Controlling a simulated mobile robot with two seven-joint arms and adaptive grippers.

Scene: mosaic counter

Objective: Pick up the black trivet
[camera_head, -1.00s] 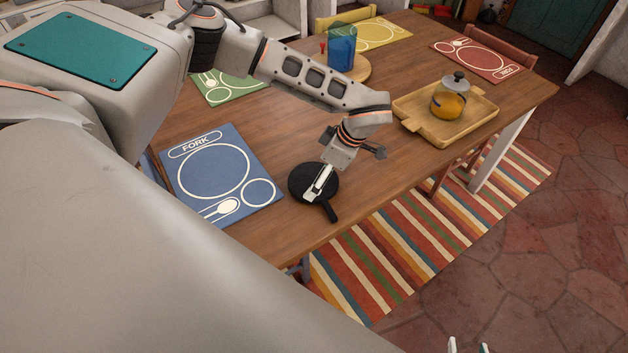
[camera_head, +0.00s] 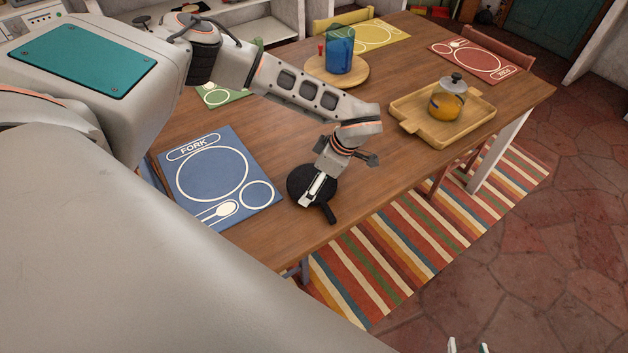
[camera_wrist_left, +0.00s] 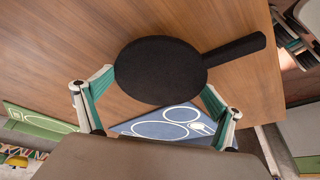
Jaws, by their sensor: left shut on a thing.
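The black trivet (camera_head: 299,183) is a dark round disc with a short handle, near the front edge of the wooden table, right of the blue placemat. In the left wrist view the trivet (camera_wrist_left: 160,70) lies between the two fingers of my left gripper (camera_wrist_left: 158,84), its handle pointing right. My left gripper (camera_head: 316,190) is shut on it; the arm reaches in from above. I cannot tell whether the trivet touches the table. My right gripper (camera_head: 468,346) shows only its two fingertips at the bottom edge, apart and empty, over the floor.
The blue placemat (camera_head: 236,165) lies left of the trivet. A wooden tray (camera_head: 407,107) with a lidded glass jar (camera_head: 447,99) stands to the right. A round board (camera_head: 358,74) with a blue pitcher (camera_head: 340,47) is farther back. Bare tabletop lies between.

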